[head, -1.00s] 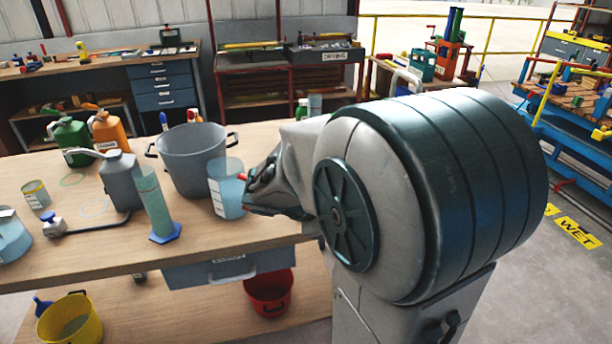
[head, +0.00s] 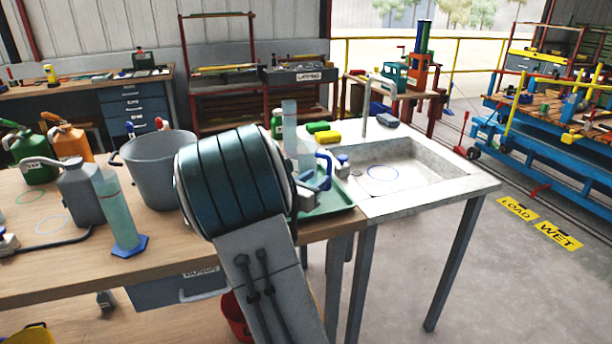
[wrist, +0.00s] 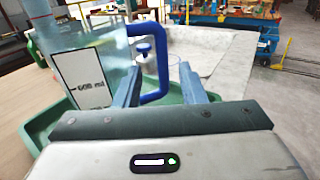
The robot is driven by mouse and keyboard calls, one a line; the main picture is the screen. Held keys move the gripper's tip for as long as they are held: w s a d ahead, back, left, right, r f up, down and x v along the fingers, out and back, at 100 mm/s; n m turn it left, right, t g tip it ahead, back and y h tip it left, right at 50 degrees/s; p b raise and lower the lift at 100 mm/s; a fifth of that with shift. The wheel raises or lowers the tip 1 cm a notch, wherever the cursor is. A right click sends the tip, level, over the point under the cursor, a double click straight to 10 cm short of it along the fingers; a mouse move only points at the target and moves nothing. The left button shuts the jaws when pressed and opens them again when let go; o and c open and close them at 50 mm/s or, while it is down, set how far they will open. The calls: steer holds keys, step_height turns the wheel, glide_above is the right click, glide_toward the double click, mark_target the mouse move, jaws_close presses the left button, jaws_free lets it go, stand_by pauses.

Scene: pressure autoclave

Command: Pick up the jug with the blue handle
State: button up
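The jug with the blue handle (wrist: 95,72) is clear with a white 600 ml label and stands upright on the green tray (wrist: 40,126) at the left of the wrist view. Its blue handle (wrist: 165,62) reaches right, to between my fingers. In the head view the jug (head: 305,150) is partly hidden behind my arm, and its handle (head: 324,170) shows on the right. My gripper (wrist: 161,82) is open, with one finger on either side of the handle's upright part. A gap shows beside the handle; contact is not visible.
A white sink (head: 440,178) stands right of the tray, with yellow and green sponges and a tap behind. A tall clear cylinder (head: 290,125) stands close behind the jug. A grey pot (head: 150,170) and a measuring cylinder (head: 115,205) stand on the bench at left.

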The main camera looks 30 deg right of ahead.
mark_target(328, 173)
steer(key=x, duration=0.6)
steer(key=shift+d+f, duration=0.3)
steer(key=shift+d, duration=0.05)
jaws_close()
